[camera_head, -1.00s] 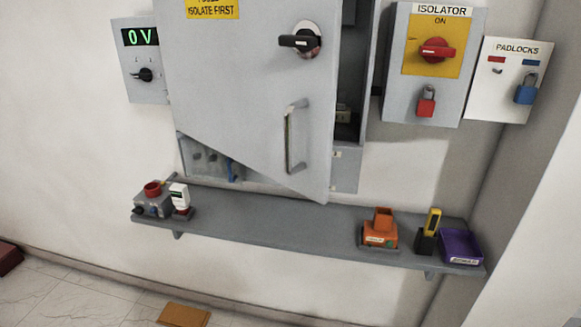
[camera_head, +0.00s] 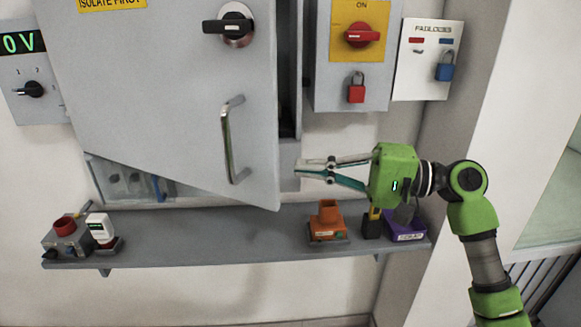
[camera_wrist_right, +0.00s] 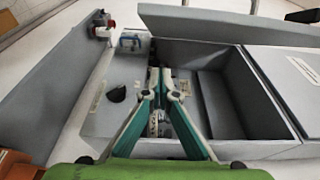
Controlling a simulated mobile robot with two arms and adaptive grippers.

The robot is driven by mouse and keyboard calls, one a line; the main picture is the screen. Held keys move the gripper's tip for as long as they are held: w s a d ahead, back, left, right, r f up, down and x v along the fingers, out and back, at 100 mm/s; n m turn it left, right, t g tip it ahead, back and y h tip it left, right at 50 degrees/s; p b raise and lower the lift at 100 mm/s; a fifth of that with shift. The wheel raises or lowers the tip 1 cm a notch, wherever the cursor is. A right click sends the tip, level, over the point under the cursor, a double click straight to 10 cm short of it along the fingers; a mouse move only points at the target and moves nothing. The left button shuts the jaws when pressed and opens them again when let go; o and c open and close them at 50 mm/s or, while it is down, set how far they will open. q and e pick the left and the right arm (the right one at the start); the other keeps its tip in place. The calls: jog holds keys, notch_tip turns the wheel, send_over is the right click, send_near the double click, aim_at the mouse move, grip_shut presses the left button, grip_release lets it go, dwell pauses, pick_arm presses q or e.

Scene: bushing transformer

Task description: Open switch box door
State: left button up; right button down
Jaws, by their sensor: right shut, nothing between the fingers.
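The grey switch box door (camera_head: 165,95) stands ajar, with its free edge on the right swung out from the box. It carries a vertical metal handle (camera_head: 230,140) and a black rotary knob (camera_head: 228,27). A dark gap into the box (camera_head: 290,70) shows beside that edge. My right gripper (camera_head: 300,168) is shut and empty just right of the door's lower free edge. Contact with the door cannot be told. My left gripper is out of view.
A shelf (camera_head: 200,245) runs below the box, with an orange holder (camera_head: 327,222) and a purple tray (camera_head: 408,232) beneath my right arm. The isolator box (camera_head: 355,62) and padlock board (camera_head: 425,85) hang at right. The space in front of the door at left is clear.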

aim_at(252, 176)
jog(key=a+p, duration=0.1)
jog(key=a, duration=0.2)
jog(key=s+a+p, duration=0.1)
jog(key=a+p, duration=0.1)
jog(key=a, duration=0.1)
jog(key=a+p, duration=0.1)
jog(key=a, duration=0.2)
jog(key=shift+s+a, duration=0.15)
jog(key=shift+a, duration=0.3)
